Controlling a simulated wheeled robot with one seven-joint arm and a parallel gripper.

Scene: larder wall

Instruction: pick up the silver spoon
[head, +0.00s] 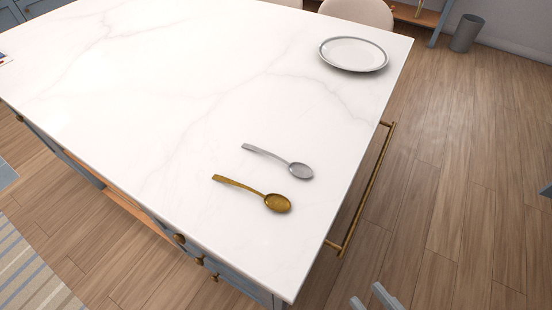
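The silver spoon (280,161) lies flat on the white marble counter near its right end, bowl to the right and handle pointing up-left. A gold spoon (254,194) lies just in front of it, roughly parallel and apart from it. My gripper (369,294) shows only as two grey fingertips at the bottom edge, right of the counter's near corner. The fingertips are apart with nothing seen between them. It is well away from the silver spoon, and the rest of it is out of frame.
A grey-rimmed white plate (353,54) sits at the counter's far right corner. A brass rail (366,190) runs along the right side of the counter (150,110). Chairs (358,12) stand behind. The counter around the spoons is otherwise clear.

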